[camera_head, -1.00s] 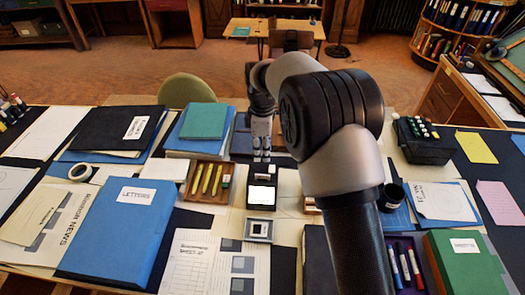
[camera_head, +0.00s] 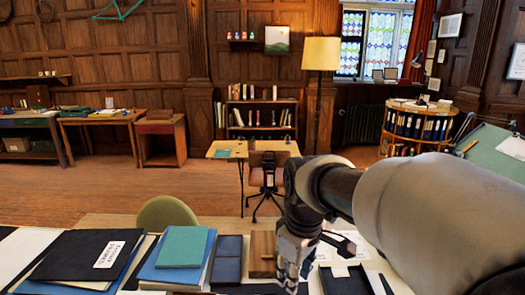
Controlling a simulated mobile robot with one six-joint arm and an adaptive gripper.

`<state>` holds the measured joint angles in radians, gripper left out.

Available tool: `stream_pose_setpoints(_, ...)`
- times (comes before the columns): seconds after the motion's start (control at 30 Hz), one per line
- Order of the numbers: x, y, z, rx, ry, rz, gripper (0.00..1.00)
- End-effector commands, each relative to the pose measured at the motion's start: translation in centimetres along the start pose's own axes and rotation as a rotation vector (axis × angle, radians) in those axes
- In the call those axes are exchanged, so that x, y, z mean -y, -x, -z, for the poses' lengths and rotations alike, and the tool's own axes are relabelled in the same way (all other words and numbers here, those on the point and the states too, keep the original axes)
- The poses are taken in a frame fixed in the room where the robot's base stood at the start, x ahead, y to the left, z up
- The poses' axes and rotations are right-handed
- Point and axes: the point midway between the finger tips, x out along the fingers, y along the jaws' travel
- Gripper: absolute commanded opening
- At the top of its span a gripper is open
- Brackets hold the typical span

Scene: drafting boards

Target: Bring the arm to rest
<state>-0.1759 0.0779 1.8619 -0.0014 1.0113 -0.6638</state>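My arm (camera_head: 400,215) reaches in from the lower right and bends down near the middle of the view. No held object can be made out.
On the near desk are a black folder (camera_head: 85,255), a teal book (camera_head: 183,247) on a blue stack, a dark blue tray (camera_head: 227,262) and a wooden box (camera_head: 262,254). A green chair (camera_head: 166,213) stands behind. A floor lamp (camera_head: 321,55) and bookcase (camera_head: 261,120) are farther back.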

Motion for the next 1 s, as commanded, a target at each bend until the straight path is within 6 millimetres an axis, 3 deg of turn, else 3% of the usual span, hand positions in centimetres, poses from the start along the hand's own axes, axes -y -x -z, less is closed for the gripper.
stream_pose_setpoints(0.03,0.7,1.6,-2.1,-0.019,-0.075,-0.019,0.28)
stream_pose_setpoints(0.2,3.5,4.5,-8.6,-0.071,-0.333,-0.063,0.28)
stream_pose_setpoints(0.4,7.5,5.1,-15.2,-0.139,-0.616,-0.103,0.28)
stream_pose_setpoints(0.5,9.0,4.7,-17.5,-0.165,-0.721,-0.114,0.28)
stream_pose_setpoints(0.7,10.5,3.9,-19.5,-0.192,-0.826,-0.124,0.28)
stream_pose_setpoints(1.0,10.6,3.8,-19.6,-0.193,-0.834,-0.124,0.28)
